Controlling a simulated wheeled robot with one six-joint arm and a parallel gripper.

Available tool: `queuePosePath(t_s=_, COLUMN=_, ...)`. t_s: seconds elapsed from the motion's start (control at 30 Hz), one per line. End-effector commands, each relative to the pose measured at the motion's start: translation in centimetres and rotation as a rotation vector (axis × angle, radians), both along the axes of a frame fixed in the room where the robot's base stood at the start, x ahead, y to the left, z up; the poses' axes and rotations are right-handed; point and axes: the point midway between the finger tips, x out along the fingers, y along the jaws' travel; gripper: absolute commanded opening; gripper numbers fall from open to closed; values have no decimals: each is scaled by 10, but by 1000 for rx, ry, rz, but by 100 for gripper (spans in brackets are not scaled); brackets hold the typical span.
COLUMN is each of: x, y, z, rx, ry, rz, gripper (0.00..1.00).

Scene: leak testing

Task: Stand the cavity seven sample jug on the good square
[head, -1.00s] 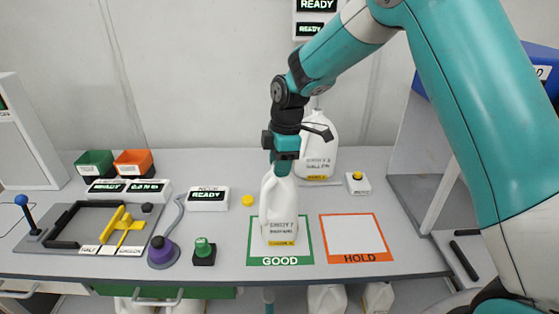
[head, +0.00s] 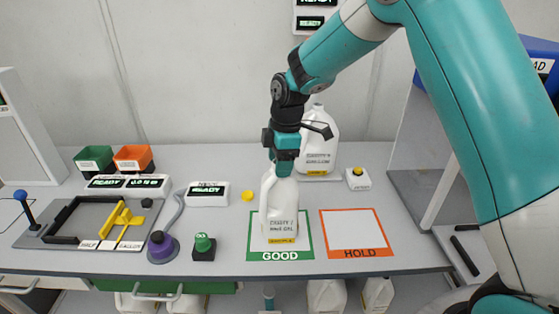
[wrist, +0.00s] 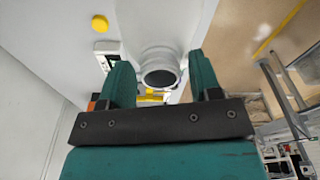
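The cavity seven sample jug (head: 281,228) is white, with dark print and a yellow strip low on its front. It is upright over the green-bordered GOOD square (head: 262,256), its base inside the border as seen from the head. I cannot tell whether its base touches the square. My gripper (head: 282,172) points down at the jug's top.
A gallon jug (head: 318,150) stands behind. The empty orange-bordered HOLD square (head: 356,232) is right of the jug. A yellow cap (head: 248,196) and a purple-based tool (head: 163,248) lie left. A green-topped piece (head: 204,246) stands near the front edge.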

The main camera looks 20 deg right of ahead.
Motion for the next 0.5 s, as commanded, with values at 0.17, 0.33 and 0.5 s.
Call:
queuePosePath(t_s=0.17, x=0, y=0, z=0, rx=0, ry=0, rz=0, gripper=65)
queuePosePath(t_s=0.33, x=0, y=0, z=2, rx=0, ry=-2, rz=0, gripper=65)
queuePosePath(t_s=0.5, x=1, y=-3, z=22, rx=1, ry=-6, rz=-1, gripper=65)
